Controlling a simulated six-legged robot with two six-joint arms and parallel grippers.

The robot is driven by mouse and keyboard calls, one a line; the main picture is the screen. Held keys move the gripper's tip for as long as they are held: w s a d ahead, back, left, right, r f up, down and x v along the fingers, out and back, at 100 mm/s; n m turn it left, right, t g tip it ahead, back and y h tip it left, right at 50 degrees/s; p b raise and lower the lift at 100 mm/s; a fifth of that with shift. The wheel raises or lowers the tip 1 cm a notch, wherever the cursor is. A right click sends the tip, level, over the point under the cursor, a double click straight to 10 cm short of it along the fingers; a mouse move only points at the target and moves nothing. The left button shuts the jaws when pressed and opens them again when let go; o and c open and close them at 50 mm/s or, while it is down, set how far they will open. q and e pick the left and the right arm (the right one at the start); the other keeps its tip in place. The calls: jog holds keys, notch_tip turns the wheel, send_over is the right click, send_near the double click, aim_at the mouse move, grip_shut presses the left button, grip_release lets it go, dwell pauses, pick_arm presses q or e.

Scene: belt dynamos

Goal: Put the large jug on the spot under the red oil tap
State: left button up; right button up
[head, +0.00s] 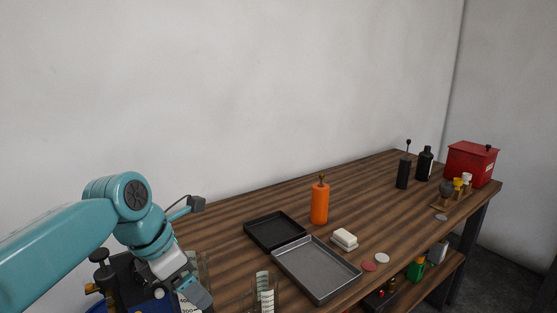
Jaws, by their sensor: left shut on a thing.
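My left gripper (198,296) is at the lower left, pointing down, shut on a clear jug (204,264) with a white number scale. The gripper covers much of this jug, and its lower part is cut off by the picture's edge. A second clear vessel (264,291) with a scale stands to its right, also cut off at the bottom. I cannot make out a red oil tap for certain. A red disc (368,266) and a white disc (382,258) lie flat near the table's front edge. My right gripper is not in view.
A black tray (272,218) and a grey tray (340,276) lie mid-table. An orange bottle (320,205) and white blocks (344,239) stand near them. Black bottles (424,164) and a red box (468,160) are at the far right. The table's back middle is clear.

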pick_arm(q)
jog(key=s+a+f+m+g+y, duration=0.1)
jog(key=s+a+f+m+g, duration=0.1)
jog(key=f+m, duration=0.9)
jog(key=s+a+f+m+g+y, duration=0.1)
jog(key=f+m+g, duration=0.4)
jog(key=f+m, duration=0.6)
jog(key=s+m+y, duration=0.1)
jog(key=m, duration=0.2)
jog(key=shift+s+a+f+y, duration=0.2)
jog(key=shift+s+a+y, duration=0.1)
jog(key=shift+s+a, duration=0.1)
